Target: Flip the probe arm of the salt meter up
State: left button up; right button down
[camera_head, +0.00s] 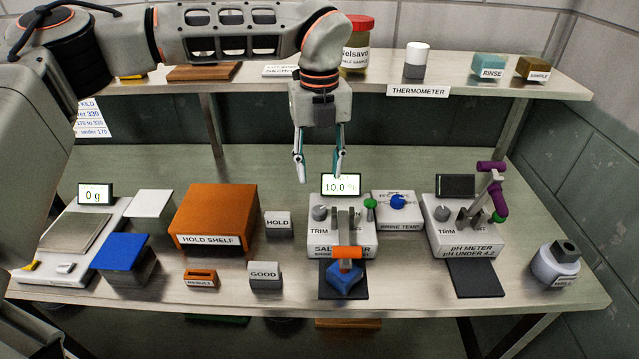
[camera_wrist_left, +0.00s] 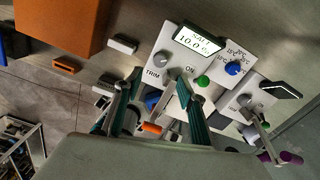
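The salt meter (camera_head: 328,239) is a white box on the bench with a lit display (camera_head: 341,185) reading 10.0 %. Its probe arm, with an orange end (camera_head: 346,252), is tilted down at the front over a blue block (camera_head: 346,279) on a dark pad. In the left wrist view the display (camera_wrist_left: 198,41) and orange end (camera_wrist_left: 151,127) show, with the arm partly behind my fingers. My left gripper (camera_head: 318,176) is open and empty, above and behind the meter, fingers pointing down. My right gripper is not in view.
The pH meter (camera_head: 465,240) stands to the right with its purple probe arm (camera_head: 493,190) raised. An orange hold shelf (camera_head: 214,215) is left. An upper shelf (camera_head: 455,78) runs behind my left arm.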

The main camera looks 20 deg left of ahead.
aim_at(345, 253)
jog(key=k, duration=1)
